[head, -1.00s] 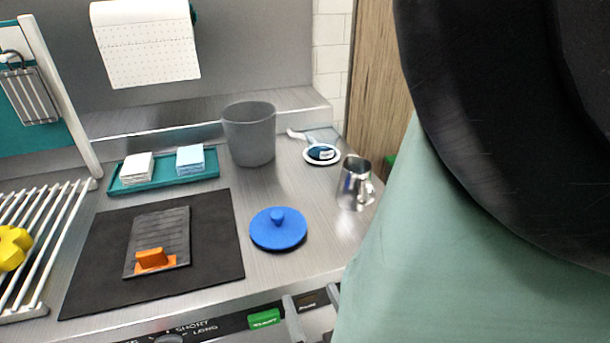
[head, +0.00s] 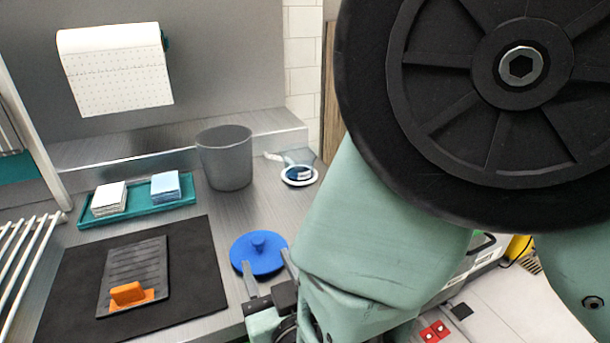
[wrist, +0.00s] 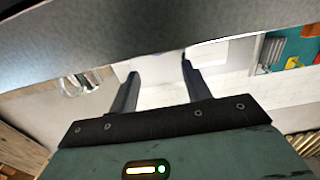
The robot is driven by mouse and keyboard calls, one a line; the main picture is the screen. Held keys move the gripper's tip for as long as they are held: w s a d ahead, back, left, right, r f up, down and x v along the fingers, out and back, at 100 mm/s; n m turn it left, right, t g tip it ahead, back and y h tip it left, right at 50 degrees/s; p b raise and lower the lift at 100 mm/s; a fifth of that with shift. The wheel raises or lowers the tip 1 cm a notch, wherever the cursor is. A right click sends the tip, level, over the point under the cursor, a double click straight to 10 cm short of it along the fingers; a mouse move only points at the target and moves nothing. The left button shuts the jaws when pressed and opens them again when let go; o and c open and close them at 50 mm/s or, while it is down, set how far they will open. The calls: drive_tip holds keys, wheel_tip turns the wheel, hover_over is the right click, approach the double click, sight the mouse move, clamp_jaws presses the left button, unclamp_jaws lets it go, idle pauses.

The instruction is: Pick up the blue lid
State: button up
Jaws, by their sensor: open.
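The blue lid (head: 257,255), round with a small knob on top, lies on the metal counter just right of the black mat in the head view. My gripper (head: 267,265) is open, its two fingers showing at the near side of the lid. In the picture the fingers overlap the lid's near edge; I cannot tell whether they touch it. In the wrist view my gripper (wrist: 158,66) has spread fingers with nothing between them. I cannot make out the lid in the wrist view.
A black mat (head: 60,290) with a dark grater-like board (head: 135,270) and orange piece lies left of the lid. Behind stand a grey bin (head: 224,160), a teal tray (head: 150,208) and a small brush on a dish (head: 298,175). A metal pitcher (wrist: 78,85) shows in the wrist view.

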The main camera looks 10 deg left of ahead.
sight(259, 244)
drive_tip(key=shift+f+p+x, duration=0.15)
drive_tip(key=shift+p+x, duration=0.25)
drive_tip(key=shift+x, duration=0.95)
drive_tip(key=shift+f+p+x, duration=0.15)
drive_tip(key=shift+p+x, duration=0.25)
drive_tip(key=shift+x, duration=1)
drive_tip(key=shift+d, duration=0.1)
drive_tip(key=c, duration=1)
